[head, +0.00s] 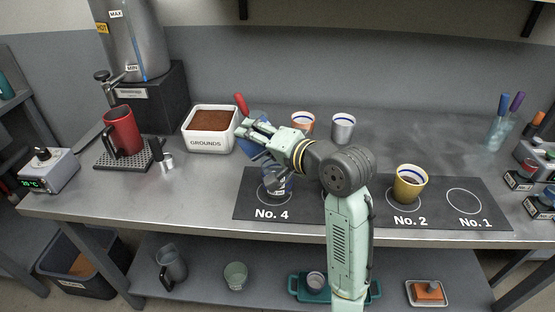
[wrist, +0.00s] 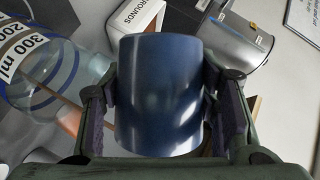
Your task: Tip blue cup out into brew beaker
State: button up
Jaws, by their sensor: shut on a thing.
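My gripper (head: 257,136) is shut on the blue cup (head: 249,151) and holds it above the mat, behind and to the left of the No. 4 spot. The cup looks tilted in the head view, partly hidden by my gripper. In the wrist view the blue cup (wrist: 160,95) sits between both fingers; its inside is not visible. The clear brew beaker (head: 276,186) stands on No. 4, below and near the cup. In the wrist view the beaker (wrist: 62,70) with its 300 ml marks is at the left. A brown streak shows by it; I cannot tell what it is.
A yellow cup (head: 410,184) stands on No. 2 of the dark mat (head: 437,220); No. 1 is empty. A copper cup (head: 303,122) and silver cup (head: 343,127) stand behind. The grounds tub (head: 208,130) and red jug (head: 122,131) are to the left.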

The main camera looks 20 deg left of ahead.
jog(key=shift+w+d+f+m+y+b, duration=0.1)
jog(key=shift+f+m+y+b, duration=0.3)
jog(key=shift+m, duration=0.3)
dwell(2.2)
jog(key=shift+r+m+y+p, duration=0.4)
jog(key=shift+r+m+p, duration=0.15)
jog(key=shift+p, duration=0.55)
dwell(1.3)
jog(key=shift+w+d+f+m+g, duration=0.1)
jog(key=shift+f+m+g, duration=0.2)
jog(key=shift+m, duration=0.15)
dwell(0.8)
jog(key=shift+r, duration=0.15)
jog(key=shift+f+n+b, duration=0.55)
jog(key=shift+n+b, duration=0.25)
jog(key=shift+b, duration=0.45)
jog(key=shift+r+h, duration=0.25)
jog(key=shift+h, duration=0.05)
